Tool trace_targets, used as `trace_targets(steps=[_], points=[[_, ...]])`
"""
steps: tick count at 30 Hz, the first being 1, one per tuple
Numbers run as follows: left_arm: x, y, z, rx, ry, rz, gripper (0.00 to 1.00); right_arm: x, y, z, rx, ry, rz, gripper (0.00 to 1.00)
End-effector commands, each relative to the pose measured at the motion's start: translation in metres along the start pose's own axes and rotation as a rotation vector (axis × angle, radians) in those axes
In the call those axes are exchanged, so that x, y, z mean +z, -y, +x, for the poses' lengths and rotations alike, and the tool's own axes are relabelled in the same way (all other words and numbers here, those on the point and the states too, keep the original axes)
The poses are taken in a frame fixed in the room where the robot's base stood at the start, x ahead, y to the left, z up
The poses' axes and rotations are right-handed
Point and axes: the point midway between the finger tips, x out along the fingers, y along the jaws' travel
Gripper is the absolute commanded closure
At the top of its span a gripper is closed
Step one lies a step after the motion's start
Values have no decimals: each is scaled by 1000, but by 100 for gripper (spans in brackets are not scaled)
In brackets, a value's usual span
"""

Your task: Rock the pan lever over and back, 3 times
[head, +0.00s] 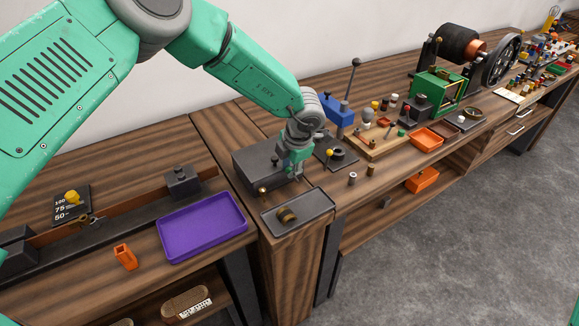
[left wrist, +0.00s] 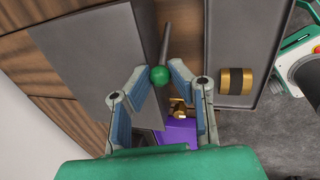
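The lever shows in the left wrist view as a thin dark rod (left wrist: 166,42) with a green ball knob (left wrist: 159,74) on its end. In the head view my left gripper (head: 293,168) points down at the front of a dark grey box (head: 254,168), and the hand hides the knob. My right gripper is not in view.
A dark tray (head: 312,221) with a brass-and-black cylinder (head: 287,214) lies in front of the gripper. A blue block with a tall black lever (head: 338,112) and small weights stand to the right. A purple tray (head: 203,226) is at left.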

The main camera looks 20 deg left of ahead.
Motion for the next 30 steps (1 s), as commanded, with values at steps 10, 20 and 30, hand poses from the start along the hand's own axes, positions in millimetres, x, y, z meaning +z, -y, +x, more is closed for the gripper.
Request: trace_targets(steps=[10,20,30], points=[[8,-3,0,14,-78,16,100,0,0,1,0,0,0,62],[26,-2,1,23,-281,73,100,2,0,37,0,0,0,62],[41,-5,1,38,-408,112,100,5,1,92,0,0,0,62]])
